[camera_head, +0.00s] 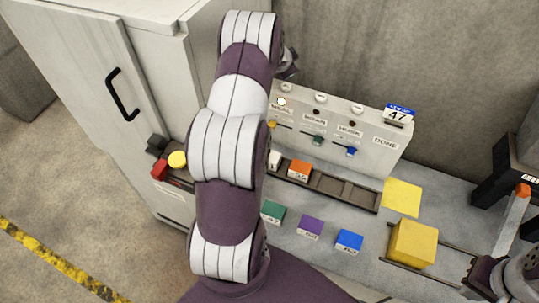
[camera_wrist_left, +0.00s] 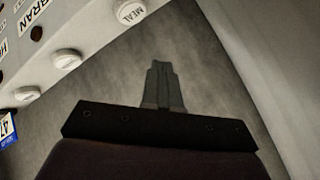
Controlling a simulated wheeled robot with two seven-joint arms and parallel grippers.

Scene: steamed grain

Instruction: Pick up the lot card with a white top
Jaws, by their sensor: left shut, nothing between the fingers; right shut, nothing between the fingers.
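A small white-topped block (camera_head: 275,159), likely the white lot card, stands at the left end of the dark rack, close beside my left arm, which hides part of that area. An orange lot card (camera_head: 299,170) sits in the rack to its right. Green (camera_head: 272,212), purple (camera_head: 310,228) and blue (camera_head: 349,241) cards lie on the bench in front. My left gripper (camera_wrist_left: 163,85) is shut and empty, raised near the panel top; only a dark bit shows past the arm in the head view. My right gripper (camera_head: 472,272) is shut and empty at the lower right, away from the cards.
A white panel (camera_head: 385,158) with knobs and labels stands behind the rack (camera_head: 335,187); a blue-and-white 47 sign (camera_head: 398,115) tops it. A yellow block (camera_head: 413,243) and yellow sheet (camera_head: 402,197) are right. A white cabinet (camera_head: 85,70) and red and yellow buttons (camera_head: 177,159) are left.

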